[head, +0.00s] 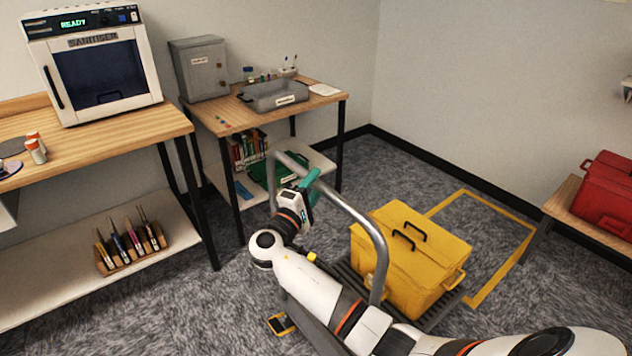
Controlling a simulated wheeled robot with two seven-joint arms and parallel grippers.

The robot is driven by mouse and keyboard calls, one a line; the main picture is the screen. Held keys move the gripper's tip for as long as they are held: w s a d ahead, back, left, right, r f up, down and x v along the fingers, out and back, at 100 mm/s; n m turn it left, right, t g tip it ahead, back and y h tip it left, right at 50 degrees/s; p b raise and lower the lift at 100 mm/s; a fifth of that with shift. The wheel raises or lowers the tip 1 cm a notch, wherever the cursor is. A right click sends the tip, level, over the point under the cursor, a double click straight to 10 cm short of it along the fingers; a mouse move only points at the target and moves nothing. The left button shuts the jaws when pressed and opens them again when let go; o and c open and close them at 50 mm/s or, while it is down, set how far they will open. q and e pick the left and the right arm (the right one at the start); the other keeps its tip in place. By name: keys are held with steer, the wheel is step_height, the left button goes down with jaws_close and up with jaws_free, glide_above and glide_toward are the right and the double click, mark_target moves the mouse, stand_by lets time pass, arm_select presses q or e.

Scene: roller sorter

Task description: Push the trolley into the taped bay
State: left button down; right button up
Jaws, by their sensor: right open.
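The trolley has a grey tube handle (352,213) and a dark slatted deck (437,314). A yellow lidded box (398,272) with black handles sits on the deck. The taped bay (512,261) is a yellow outline on the carpet behind and right of the trolley. The box and trolley hide its near left part. My right gripper (309,188), with teal fingers, is open at the left part of the handle's top bar. I cannot tell whether it touches the bar. My right arm crosses in front of the trolley and hides part of it. My left gripper is out of view.
A red box (606,190) stands on a wooden bench (562,198) right of the bay. A wooden table (222,125) with a grey tray (274,96) stands behind the handle. A sanitiser (95,68) stands on the left bench. The carpet inside the visible tape is clear.

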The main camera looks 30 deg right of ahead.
steer(key=shift+w+d+r, duration=0.1)
steer(key=shift+w+d, duration=0.15)
steer(key=shift+d, duration=0.2)
jaws_close()
steer(key=shift+d, duration=0.15)
